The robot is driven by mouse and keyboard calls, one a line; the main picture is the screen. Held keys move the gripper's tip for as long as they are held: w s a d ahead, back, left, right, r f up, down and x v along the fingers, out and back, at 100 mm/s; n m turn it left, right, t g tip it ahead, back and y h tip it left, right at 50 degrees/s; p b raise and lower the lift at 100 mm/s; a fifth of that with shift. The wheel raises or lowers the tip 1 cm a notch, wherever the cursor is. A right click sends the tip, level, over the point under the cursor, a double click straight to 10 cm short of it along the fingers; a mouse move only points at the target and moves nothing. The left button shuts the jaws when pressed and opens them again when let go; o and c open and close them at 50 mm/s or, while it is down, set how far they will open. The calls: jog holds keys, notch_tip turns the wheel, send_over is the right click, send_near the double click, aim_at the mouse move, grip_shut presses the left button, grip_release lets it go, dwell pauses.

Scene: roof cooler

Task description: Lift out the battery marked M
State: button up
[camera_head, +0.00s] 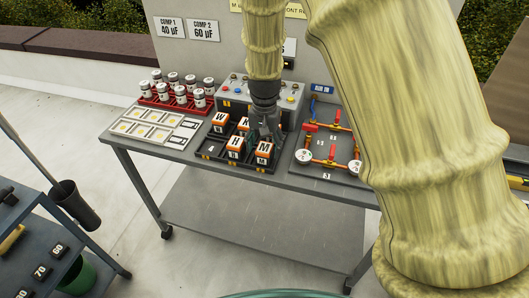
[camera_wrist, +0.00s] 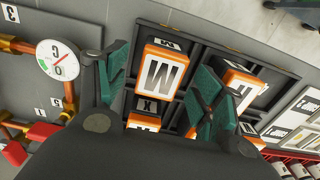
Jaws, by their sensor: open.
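The battery marked M (camera_head: 264,150) is an orange and white block at the front right of a black divided tray (camera_head: 209,156). In the wrist view the battery marked M (camera_wrist: 160,74) shows its letter upside down between my fingers. My gripper (camera_head: 265,133) is open, pointing down just over the back of this battery. In the wrist view one finger of my gripper (camera_wrist: 161,80) is on each side of it. I cannot tell whether the fingers reach down beside it or touch it.
Pipes with gauges (camera_head: 303,156) stand close on the right. A grey control box (camera_head: 228,90) is behind, a red rack of cans (camera_head: 172,104) at the left.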

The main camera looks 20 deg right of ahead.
jog(key=shift+f, duration=1.25)
jog(key=c, duration=1.3)
jog(key=shift+r, duration=0.1)
jog(key=shift+c, duration=0.2)
